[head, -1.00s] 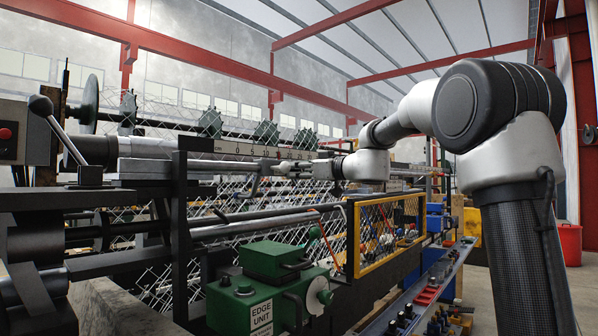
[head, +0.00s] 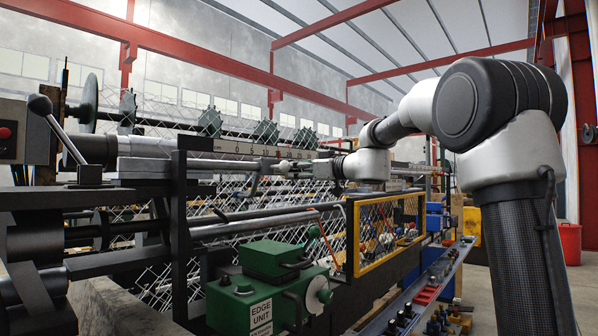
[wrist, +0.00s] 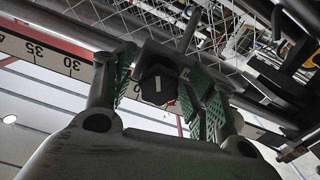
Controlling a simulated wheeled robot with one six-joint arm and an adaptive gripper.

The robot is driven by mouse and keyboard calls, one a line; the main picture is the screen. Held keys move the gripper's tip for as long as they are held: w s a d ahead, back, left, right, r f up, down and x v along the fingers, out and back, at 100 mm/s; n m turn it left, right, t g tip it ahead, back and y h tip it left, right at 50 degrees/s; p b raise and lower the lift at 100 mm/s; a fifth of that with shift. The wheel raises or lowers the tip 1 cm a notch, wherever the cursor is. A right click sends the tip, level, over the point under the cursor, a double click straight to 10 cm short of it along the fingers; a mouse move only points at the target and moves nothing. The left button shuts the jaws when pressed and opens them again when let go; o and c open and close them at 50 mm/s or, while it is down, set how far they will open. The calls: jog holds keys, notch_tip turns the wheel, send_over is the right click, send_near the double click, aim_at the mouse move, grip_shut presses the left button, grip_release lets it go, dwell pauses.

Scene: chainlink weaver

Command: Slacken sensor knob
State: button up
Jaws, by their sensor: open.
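The sensor knob (wrist: 158,84) is a black lobed knob with a white mark on its face, seen in the wrist view under a dark bracket. In the head view my gripper (head: 297,167) reaches left along the machine's rail, and the knob is too small to make out there.
A white centimetre scale (wrist: 30,48) runs along the rail beside the gripper. Chain-link mesh (head: 300,199) hangs behind and below. A green edge unit (head: 262,290) and a yellow-framed guard (head: 388,235) stand in front. A tool ledge (head: 440,282) runs along the right.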

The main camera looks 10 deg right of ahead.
jog(key=v, duration=1.1)
jog(key=shift+s+d, duration=0.2)
jog(key=shift+s, duration=0.15)
jog(key=s+d+f+m+g+h, duration=0.25)
jog(key=s+f+m, duration=0.25)
jog(key=f, duration=0.4)
jog(key=s+d+f+m+g+h, duration=0.15)
jog(key=s+f+m+g, duration=0.35)
jog(key=f, duration=0.5)
jog(key=s+d+f+g+h, duration=0.1)
jog(key=s+f, duration=0.4)
jog(key=s, duration=0.7)
jog(key=s+d+f+n+g+h, duration=0.1)
jog(key=s+d+f+h, duration=0.2)
jog(key=s, duration=0.9)
jog(key=shift+s+f+g+h, duration=0.3)
jog(key=shift+f+g+h, duration=0.05)
jog(key=shift+f+h, duration=0.9)
